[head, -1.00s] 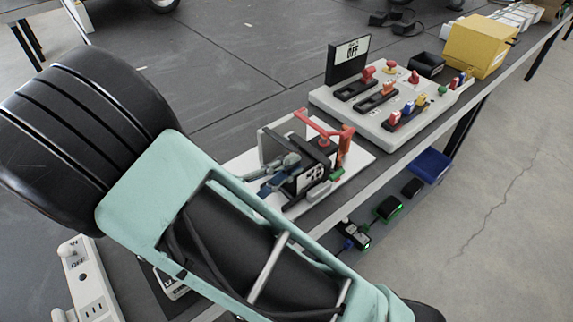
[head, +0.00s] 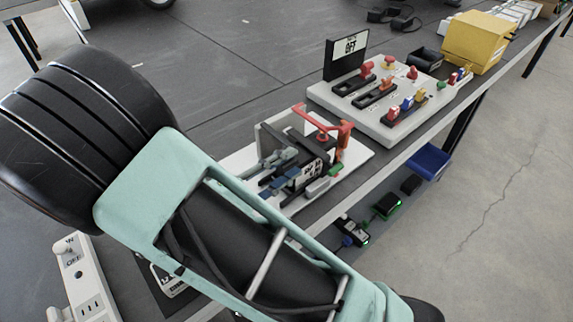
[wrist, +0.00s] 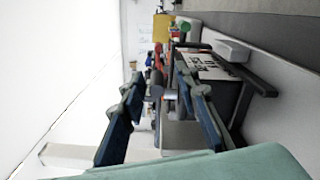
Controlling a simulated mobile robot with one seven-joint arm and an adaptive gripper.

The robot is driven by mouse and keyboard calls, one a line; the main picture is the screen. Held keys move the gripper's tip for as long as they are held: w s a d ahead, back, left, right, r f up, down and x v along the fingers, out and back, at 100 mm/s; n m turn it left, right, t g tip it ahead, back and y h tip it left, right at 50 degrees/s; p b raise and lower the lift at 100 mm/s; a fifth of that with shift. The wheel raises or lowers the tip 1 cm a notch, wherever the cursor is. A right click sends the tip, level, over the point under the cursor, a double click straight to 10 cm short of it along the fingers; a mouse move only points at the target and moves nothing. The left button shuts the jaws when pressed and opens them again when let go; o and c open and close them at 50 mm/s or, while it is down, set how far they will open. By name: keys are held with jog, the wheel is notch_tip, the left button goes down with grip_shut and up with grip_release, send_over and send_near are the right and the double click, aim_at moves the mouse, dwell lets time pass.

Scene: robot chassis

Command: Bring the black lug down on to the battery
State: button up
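The battery (head: 322,164) is a dark block on a white board, with a white label partly covered by my fingers. It also shows in the wrist view (wrist: 228,92), right of my fingers. My gripper (head: 300,164) is beside the battery's near left part. In the wrist view my gripper (wrist: 157,76) has its two blue-padded fingers apart. A grey and dark part (wrist: 168,98) shows between or behind them; contact is not clear. I cannot pick out the black lug with certainty. A red arm (head: 318,122) stands raised above the battery.
A grey upright plate (head: 275,135) stands behind the battery. A white switch panel (head: 345,105) with an OFF sign (head: 346,55) lies beyond, then a yellow bin (head: 475,42). The bench edge runs along the right.

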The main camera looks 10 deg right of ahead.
jog(key=v, duration=0.7)
jog(key=shift+s+a, duration=0.15)
jog(key=shift+a, duration=0.1)
jog(key=shift+d+r, duration=0.1)
jog(key=shift+d, duration=0.05)
